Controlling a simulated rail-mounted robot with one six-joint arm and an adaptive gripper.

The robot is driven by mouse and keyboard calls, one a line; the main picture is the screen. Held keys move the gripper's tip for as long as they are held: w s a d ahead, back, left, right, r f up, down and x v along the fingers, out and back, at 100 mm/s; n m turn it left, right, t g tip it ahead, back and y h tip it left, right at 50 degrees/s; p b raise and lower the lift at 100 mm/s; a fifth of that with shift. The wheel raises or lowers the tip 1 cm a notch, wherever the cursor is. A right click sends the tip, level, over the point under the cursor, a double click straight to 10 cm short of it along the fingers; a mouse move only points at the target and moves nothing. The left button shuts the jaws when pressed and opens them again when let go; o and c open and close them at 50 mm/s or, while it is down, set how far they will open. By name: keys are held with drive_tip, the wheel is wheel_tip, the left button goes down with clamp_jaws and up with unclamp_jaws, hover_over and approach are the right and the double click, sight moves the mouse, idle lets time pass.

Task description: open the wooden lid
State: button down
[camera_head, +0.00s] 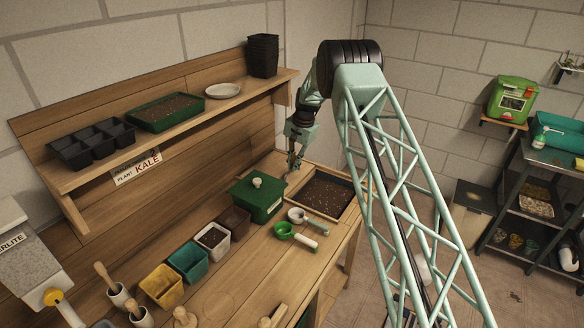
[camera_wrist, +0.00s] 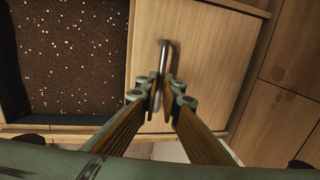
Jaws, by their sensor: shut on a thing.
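The wooden lid (camera_wrist: 203,50) is a pale flat panel in the wrist view, with a slim metal bar handle (camera_wrist: 163,57) on it. My gripper (camera_wrist: 165,88) is shut on the handle, one finger on each side. Dark speckled soil (camera_wrist: 70,50) lies open to the left of the lid in the wrist view. In the head view my gripper (camera_head: 291,170) is low at the left edge of the wooden-framed soil bin (camera_head: 350,183). The lid is hard to make out there.
A green lidded box (camera_head: 262,206) stands close to the left of the bin. A white scoop (camera_head: 304,216) and a green scoop (camera_head: 290,232) lie in front. The shelf (camera_head: 185,123) with pots and trays (camera_head: 168,111) runs above the bench.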

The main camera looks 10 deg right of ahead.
drive_tip(key=c, duration=2.8)
unclamp_jaws()
drive_tip(key=shift+d, duration=0.1)
drive_tip(key=shift+r, duration=0.1)
drive_tip(key=shift+s+d+r, duration=0.25)
drive_tip(key=shift+d+r, duration=0.05)
drive_tip(key=shift+r, duration=1.6)
drive_tip(key=shift+s+d+r, duration=0.25)
drive_tip(key=shift+s+r, duration=0.05)
drive_tip(key=shift+r, duration=1.65)
drive_tip(key=shift+s+d+r, duration=0.25)
drive_tip(key=shift+d+r, duration=0.05)
drive_tip(key=shift+r, duration=1.6)
